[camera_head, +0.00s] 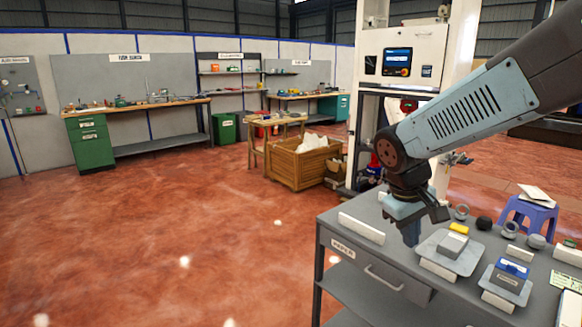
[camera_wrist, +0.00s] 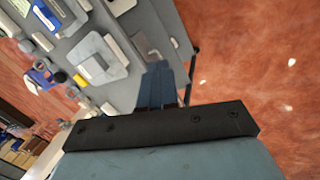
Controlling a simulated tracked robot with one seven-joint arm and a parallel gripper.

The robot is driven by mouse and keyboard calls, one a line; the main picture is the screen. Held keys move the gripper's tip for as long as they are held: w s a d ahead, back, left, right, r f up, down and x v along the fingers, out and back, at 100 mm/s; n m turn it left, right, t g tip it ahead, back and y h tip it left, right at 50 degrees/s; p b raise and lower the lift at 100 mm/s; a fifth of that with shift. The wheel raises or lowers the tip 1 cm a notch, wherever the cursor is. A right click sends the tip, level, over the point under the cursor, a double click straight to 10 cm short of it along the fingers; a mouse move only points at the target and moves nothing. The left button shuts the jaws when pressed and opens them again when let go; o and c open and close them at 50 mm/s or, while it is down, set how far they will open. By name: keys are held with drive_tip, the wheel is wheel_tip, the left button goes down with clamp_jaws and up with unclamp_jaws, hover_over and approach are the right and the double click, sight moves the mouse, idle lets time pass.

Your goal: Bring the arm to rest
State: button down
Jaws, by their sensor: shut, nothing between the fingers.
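My arm (camera_head: 470,105) reaches in from the upper right of the head view and bends down at a dark joint. My gripper (camera_head: 411,236) points down above the left part of a grey workbench (camera_head: 340,237). It is shut and empty. In the wrist view the closed fingers of my gripper (camera_wrist: 160,88) stand together, with the bench (camera_wrist: 120,100) behind them. I cannot tell the exact gap between the fingertips and the bench top.
Grey plates (camera_head: 467,258) with small blocks, a blue-topped box (camera_head: 510,273) and a dark ball (camera_head: 484,223) are on the bench right of my gripper. A purple stool (camera_head: 530,215) stands behind. A wooden crate (camera_head: 300,165) is further back. The red floor at left is clear.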

drive_tip(key=s+a+r+m+t+y, duration=0.1)
drive_tip(key=s+r+m+t+y, duration=0.2)
drive_tip(key=s+r, duration=0.5)
drive_tip(key=shift+s+r+m+t, duration=0.15)
drive_tip(key=shift+s+m+t, duration=0.45)
drive_tip(key=shift+s, duration=0.05)
idle(1.5)
